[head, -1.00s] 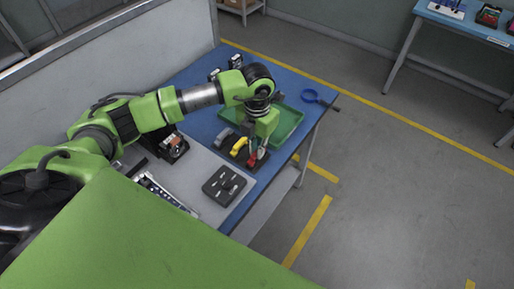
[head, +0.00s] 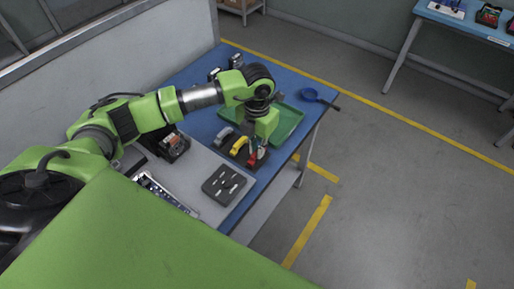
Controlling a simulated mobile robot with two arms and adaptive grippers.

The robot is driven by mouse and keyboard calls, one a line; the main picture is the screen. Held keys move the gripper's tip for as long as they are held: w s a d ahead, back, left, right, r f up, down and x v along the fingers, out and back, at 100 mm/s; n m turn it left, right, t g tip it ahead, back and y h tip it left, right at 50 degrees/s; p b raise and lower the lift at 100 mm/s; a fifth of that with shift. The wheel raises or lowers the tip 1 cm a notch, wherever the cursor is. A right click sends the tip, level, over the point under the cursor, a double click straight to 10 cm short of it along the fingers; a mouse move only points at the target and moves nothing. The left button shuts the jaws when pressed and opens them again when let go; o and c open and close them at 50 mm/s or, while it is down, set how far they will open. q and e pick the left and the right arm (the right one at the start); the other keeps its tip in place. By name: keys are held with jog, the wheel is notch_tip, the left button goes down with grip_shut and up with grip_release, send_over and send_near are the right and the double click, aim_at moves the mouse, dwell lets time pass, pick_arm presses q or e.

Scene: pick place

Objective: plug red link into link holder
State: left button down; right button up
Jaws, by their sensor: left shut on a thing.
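The red link (head: 258,156) is small in the head view, at the right end of a row of coloured links on the blue table. My left gripper (head: 260,148) is directly above it, pointing down and shut on the red link. The dark link holder (head: 241,160) lies under the row. A yellow link (head: 239,147) and a grey link (head: 224,136) are on it to the left of the red one. The red link is upright at the holder's right end; whether it is seated or just above is too small to tell. My right gripper is not in view.
A green tray (head: 290,121) lies just behind my left gripper. A black block with several pale pieces (head: 224,185) is at the front. A dark box (head: 172,144) stands left.

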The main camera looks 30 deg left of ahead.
pick_arm(q)
jog(key=shift+f, duration=0.25)
jog(key=c, duration=2)
grip_release()
jog(key=shift+c, duration=0.2)
jog(key=o, duration=0.6)
jog(key=shift+r, duration=0.15)
jog(key=shift+r+p, duration=2.1)
jog(key=shift+r, duration=1.3)
